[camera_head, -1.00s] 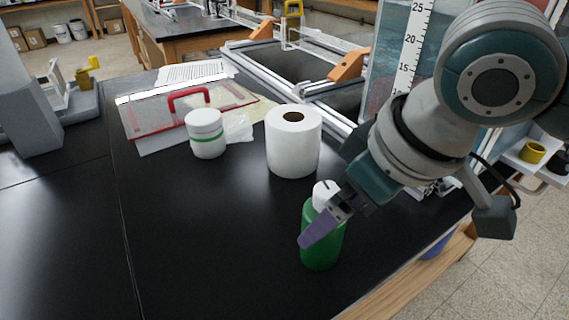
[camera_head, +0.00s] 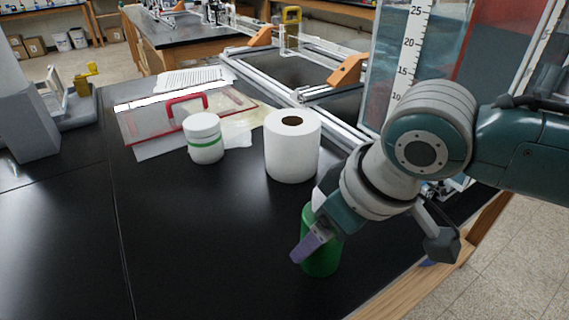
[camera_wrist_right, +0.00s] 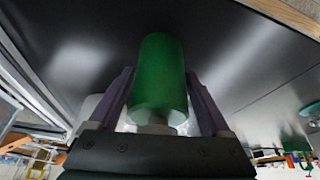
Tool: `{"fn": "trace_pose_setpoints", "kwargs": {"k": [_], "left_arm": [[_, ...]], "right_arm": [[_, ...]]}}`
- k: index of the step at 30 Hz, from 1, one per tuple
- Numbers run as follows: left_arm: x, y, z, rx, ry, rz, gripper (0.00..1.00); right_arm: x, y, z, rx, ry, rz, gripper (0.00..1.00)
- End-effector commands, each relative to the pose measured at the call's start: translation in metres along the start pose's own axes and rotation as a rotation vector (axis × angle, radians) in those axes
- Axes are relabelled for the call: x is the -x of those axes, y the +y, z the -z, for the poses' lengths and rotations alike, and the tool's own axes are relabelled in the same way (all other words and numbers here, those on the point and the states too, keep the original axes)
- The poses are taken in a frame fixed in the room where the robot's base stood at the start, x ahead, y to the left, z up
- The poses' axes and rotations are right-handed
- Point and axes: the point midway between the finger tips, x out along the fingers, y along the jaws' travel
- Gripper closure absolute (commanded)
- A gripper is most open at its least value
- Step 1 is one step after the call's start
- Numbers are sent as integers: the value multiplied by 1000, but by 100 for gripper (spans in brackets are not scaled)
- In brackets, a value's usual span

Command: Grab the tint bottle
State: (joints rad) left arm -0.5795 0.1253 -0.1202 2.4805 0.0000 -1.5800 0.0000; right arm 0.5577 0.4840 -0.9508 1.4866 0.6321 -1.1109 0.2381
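The green bottle with a white cap, which looks like the tint bottle (camera_head: 324,258), stands upright on the black bench near its right front edge. In the right wrist view the green bottle (camera_wrist_right: 159,75) lies between the two purple fingers of my right gripper (camera_wrist_right: 159,85). A finger is on each side of it, with narrow dark gaps that suggest no firm contact. In the head view my right gripper (camera_head: 310,243) covers part of the bottle and its cap. My left gripper is not in view.
A white paper roll (camera_head: 292,155) stands just behind the bottle. A white jar with a green band (camera_head: 204,145) and a red-handled clear lid (camera_head: 150,122) lie further left. A metal extrusion frame (camera_head: 345,128) is behind. The bench's left front is clear.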

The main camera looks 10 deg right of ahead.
Motion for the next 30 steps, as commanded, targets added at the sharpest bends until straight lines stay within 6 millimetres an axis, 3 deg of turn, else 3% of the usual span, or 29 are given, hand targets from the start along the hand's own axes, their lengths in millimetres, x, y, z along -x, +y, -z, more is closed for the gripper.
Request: {"fn": "trace_pose_setpoints", "kwargs": {"k": [2,19,30], "left_arm": [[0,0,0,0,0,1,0],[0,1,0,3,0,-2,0],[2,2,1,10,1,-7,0]], "right_arm": [[0,0,0,0,0,0,28],[0,0,0,0,-1,0,92],[6,0,3,0,3,1,94]]}}
